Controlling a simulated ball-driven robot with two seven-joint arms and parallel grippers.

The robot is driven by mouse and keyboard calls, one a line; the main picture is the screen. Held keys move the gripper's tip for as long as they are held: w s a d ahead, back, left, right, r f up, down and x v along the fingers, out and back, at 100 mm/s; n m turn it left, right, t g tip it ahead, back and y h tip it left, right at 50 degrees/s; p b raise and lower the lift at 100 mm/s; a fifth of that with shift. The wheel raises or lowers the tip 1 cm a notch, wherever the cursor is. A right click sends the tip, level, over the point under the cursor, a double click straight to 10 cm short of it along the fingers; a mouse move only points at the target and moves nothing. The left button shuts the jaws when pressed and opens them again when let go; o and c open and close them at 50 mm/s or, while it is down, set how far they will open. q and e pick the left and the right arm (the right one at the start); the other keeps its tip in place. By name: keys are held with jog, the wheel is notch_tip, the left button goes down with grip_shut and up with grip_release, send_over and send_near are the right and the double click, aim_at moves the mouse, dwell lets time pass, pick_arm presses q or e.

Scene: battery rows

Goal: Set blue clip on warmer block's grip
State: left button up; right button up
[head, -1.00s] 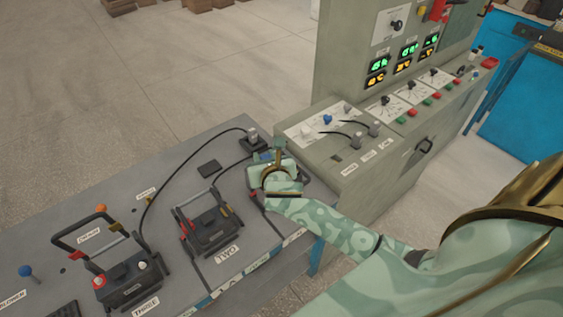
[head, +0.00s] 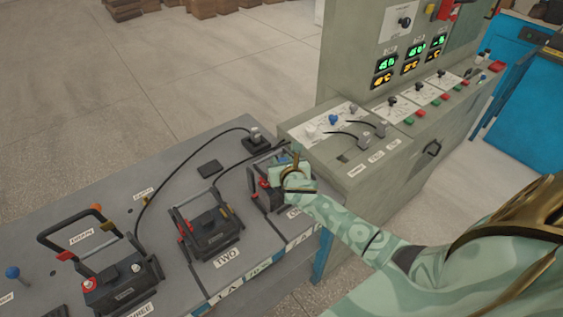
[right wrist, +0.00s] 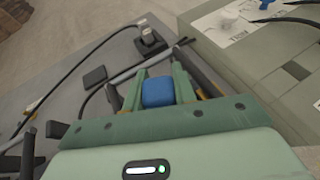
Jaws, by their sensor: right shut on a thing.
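My right gripper (head: 288,163) is over the nearest-to-console block (head: 262,196), which it partly hides. In the right wrist view the same gripper (right wrist: 158,84) is shut on the blue clip (right wrist: 158,92), between its green fingers. Dark bars of a handle show beside the fingers; whether the clip touches them I cannot tell. The block labelled TWO (head: 211,238) stands in the middle with its black handle up. The block labelled THREE (head: 122,286) stands at the lower left, handle also raised. Which block is warmer I cannot tell. My left gripper is not in view.
A console (head: 349,178) with lit displays (head: 411,53), knobs and buttons stands to the right of the bench (head: 120,195). A black cable runs from a socket (head: 256,142) across the bench. A blue-topped peg (head: 12,272) stands at the far left. A small dark pad (head: 209,168) lies behind block TWO.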

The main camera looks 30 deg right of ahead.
jog(key=o, duration=1)
jog(key=shift+f, duration=0.15)
jog(key=shift+s+r, duration=0.1)
jog(key=shift+r, duration=0.15)
jog(key=p+v, duration=0.3)
jog(key=v, duration=0.8)
jog(key=shift+s+a+r, duration=0.1)
jog(key=shift+s+r, duration=0.05)
jog(key=shift+s, duration=0.25)
